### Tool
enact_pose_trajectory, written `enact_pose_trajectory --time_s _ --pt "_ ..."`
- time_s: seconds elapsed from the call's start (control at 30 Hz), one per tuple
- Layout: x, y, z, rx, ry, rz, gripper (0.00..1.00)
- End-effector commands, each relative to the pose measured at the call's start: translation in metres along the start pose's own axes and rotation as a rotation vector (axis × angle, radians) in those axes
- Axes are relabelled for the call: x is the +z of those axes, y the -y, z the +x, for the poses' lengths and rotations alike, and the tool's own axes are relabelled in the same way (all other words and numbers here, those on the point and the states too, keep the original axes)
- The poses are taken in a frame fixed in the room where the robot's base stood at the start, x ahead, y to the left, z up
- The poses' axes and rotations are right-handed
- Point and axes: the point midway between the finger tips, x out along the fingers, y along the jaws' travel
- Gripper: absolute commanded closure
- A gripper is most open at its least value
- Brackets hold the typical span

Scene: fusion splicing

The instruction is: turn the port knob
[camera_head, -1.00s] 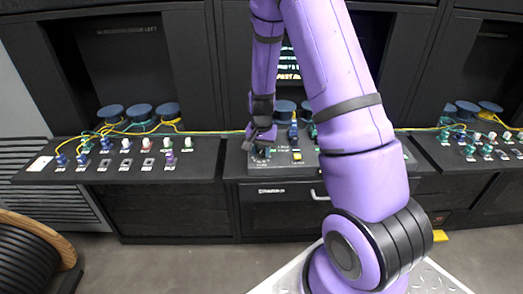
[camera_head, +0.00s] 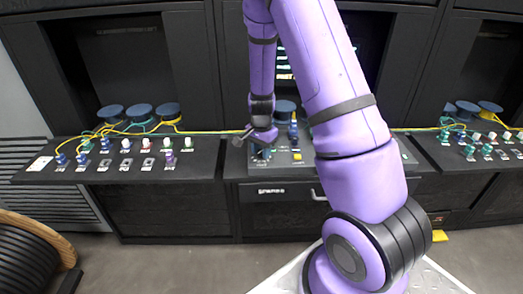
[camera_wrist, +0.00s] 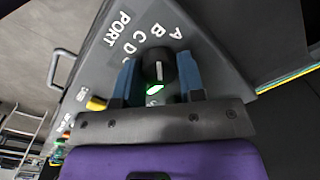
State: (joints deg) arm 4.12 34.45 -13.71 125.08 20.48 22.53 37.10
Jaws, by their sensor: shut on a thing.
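The port knob (camera_wrist: 159,62) is round and black with a white pointer line, on the grey panel (camera_wrist: 207,42) in the wrist view. White lettering reads PORT, with A, B, C and D beside the knob. My gripper (camera_wrist: 158,80) is shut on the knob, with one blue finger on each side of it. A white spot edged with green shows between the fingers below the knob. In the head view my gripper (camera_head: 260,154) is low at the left end of the middle console (camera_head: 285,172), where it hides most of the knob.
A yellow button (camera_wrist: 96,103) sits beside the gripper. A drawer handle (camera_wrist: 62,67) lies past the panel edge. In the head view, side shelves (camera_head: 110,172) hold several coloured connectors and cables. Blue spools (camera_head: 140,112) stand behind. A yellow cable runs along the back.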

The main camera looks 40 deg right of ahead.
Motion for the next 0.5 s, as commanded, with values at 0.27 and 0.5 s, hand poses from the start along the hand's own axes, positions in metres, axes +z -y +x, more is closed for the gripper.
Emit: enact_pose_trajectory --time_s 0.27,0.5 --pt "0.0 0.0003 -0.0001 0.0 0.0 -0.001 0.41" --pt "0.0001 0.0001 0.0 0.0 0.0 -0.002 0.38"
